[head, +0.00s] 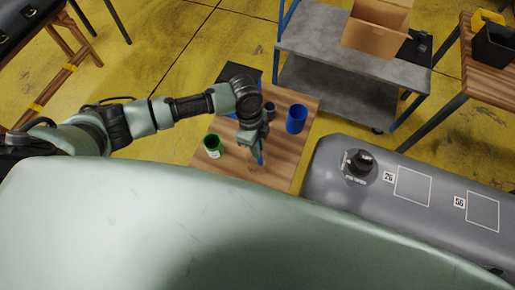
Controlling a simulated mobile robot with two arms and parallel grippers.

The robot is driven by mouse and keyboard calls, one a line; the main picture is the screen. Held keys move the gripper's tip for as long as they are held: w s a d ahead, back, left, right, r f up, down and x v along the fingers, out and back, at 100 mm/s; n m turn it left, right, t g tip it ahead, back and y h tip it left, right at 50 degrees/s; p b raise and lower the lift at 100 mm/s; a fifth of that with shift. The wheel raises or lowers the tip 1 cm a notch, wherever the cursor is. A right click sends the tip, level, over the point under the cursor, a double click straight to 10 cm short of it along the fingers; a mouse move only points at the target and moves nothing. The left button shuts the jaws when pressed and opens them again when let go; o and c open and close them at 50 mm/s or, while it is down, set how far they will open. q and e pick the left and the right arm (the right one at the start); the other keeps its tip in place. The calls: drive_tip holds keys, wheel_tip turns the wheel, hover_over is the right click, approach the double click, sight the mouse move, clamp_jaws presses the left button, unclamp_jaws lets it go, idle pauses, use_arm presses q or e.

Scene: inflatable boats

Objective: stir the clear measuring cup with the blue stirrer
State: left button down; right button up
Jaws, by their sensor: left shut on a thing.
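My left gripper (259,145) is over the wooden table (284,168), pointing down. It is shut on the blue stirrer (261,158), a thin blue piece that shows just below the fingers. A faint clear shape below the stirrer looks like the clear measuring cup (257,166). Its outline is hard to make out, and I cannot tell whether the stirrer's tip is inside it or only above it. My right gripper is not in view.
A green can (213,145) stands left of the gripper, and a blue cup (296,119) stands to its right. A small dark container (269,108) is behind the gripper. A grey inflatable boat (345,190) lies right of the table. A grey cart (335,52) with a cardboard box (376,30) stands behind.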

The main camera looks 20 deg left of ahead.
use_arm(q)
drive_tip(key=shift+w+a+r, duration=0.15)
drive_tip(key=shift+a+r, duration=0.05)
drive_tip(key=shift+r, duration=1)
drive_tip(key=shift+w+a+r, duration=0.1)
drive_tip(key=shift+a+r, duration=0.15)
drive_tip(key=shift+r, duration=0.95)
drive_tip(key=shift+w+a+r, duration=0.15)
drive_tip(key=shift+a+r, duration=0.05)
drive_tip(key=shift+r, duration=1)
drive_tip(key=shift+r, duration=2.5)
